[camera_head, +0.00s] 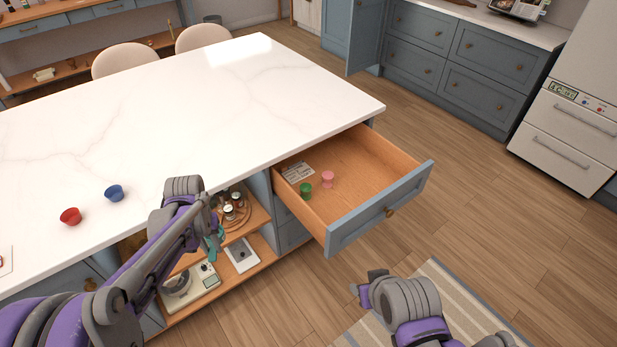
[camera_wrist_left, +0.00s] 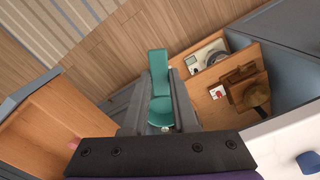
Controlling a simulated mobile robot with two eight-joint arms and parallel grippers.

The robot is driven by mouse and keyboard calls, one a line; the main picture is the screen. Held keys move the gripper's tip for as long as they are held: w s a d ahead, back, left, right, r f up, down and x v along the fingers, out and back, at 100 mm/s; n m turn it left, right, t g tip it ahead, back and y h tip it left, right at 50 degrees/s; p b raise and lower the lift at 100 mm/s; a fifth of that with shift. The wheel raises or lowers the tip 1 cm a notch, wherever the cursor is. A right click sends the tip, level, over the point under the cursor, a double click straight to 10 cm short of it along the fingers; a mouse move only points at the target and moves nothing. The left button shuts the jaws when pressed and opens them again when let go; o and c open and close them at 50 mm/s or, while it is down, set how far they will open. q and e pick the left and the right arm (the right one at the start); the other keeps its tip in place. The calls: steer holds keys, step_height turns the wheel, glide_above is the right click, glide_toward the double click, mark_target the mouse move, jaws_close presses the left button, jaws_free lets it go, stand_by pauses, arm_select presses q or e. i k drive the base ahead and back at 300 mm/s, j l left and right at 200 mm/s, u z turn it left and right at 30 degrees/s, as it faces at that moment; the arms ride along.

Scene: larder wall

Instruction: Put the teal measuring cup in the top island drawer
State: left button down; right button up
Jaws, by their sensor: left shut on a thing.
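The teal measuring cup (camera_wrist_left: 159,88) is held between the fingers of my left gripper (camera_wrist_left: 158,118) in the left wrist view. In the head view, part of the teal measuring cup (camera_head: 214,247) shows at the end of my left gripper (camera_head: 211,236), beside the island's front, left of the drawer. The top island drawer (camera_head: 345,220) is pulled open. Inside it are a green cup (camera_head: 305,189), a pink cup (camera_head: 328,178) and a printed card (camera_head: 298,171). My right gripper (camera_head: 364,288) is low in front of the drawer; its fingers are not clear.
A red cup (camera_head: 70,216) and a blue cup (camera_head: 114,193) stand on the white island top (camera_head: 190,110). Open shelves below hold a scale (camera_head: 192,290) and several jars (camera_head: 232,207). The right part of the drawer is bare. A striped rug (camera_head: 440,290) lies on the floor.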

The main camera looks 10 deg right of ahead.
mark_target(369, 184)
steer(key=i+l+u, duration=0.1)
steer(key=l+u, duration=0.2)
steer(key=i+l+u, duration=0.1)
steer(key=l+u, duration=0.25)
steer(key=l, duration=0.15)
steer(key=l+u, duration=0.25)
steer(key=l, duration=0.65)
steer(key=l+u, duration=0.15)
steer(key=l, duration=2.65)
steer(key=i+l, duration=0.35)
steer(key=i, duration=0.15)
